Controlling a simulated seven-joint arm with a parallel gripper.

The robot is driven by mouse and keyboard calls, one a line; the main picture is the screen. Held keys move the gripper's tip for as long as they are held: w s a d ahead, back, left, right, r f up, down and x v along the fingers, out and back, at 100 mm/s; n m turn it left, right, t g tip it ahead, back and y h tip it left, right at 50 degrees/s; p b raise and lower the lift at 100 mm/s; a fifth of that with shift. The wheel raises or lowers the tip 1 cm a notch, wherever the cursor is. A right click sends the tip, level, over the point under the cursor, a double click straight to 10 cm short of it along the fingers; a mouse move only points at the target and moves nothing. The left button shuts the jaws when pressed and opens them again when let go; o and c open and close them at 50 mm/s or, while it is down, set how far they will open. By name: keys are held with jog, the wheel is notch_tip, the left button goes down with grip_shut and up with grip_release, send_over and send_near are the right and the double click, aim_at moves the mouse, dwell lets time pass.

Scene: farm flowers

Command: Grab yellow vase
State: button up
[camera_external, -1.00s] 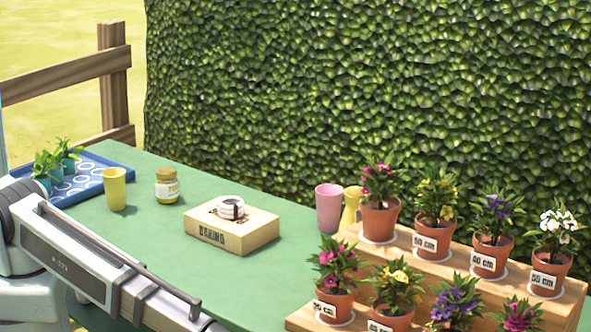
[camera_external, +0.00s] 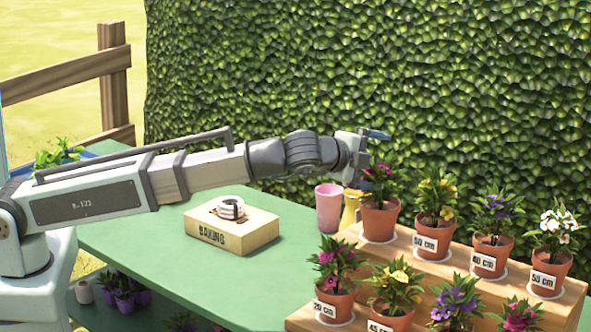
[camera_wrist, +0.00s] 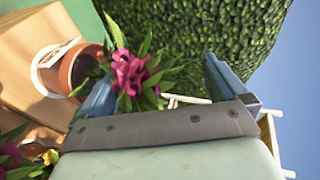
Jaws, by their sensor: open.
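A yellow vase (camera_external: 351,205) stands on the green table, behind and right of a pink cup (camera_external: 328,208). The potted pink flower partly hides it. My gripper (camera_external: 376,134) is raised above and slightly right of the vase, near the top of that flower. In the wrist view its blue fingers (camera_wrist: 158,68) are spread apart and empty, with pink blossoms seen between them. The yellow vase cannot be made out in the wrist view.
The potted pink flower (camera_external: 380,218) stands on a wooden step stand (camera_external: 402,248) with several labelled flower pots. A tall hedge (camera_external: 400,80) rises behind.

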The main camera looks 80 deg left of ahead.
jog(key=s+a+f+n+g+h, duration=0.1)
jog(key=a+f+n+g+h, duration=0.25)
jog(key=a+n, duration=0.65)
jog(key=s+a+f+n+g+h, duration=0.2)
jog(key=a+f+n+g, duration=0.25)
jog(key=a, duration=0.85)
jog(key=w+x, duration=0.1)
jog(key=x, duration=1.2)
jog(key=shift+d+n, duration=0.35)
jog(key=shift+c, duration=0.2)
jog(key=c, duration=1.7)
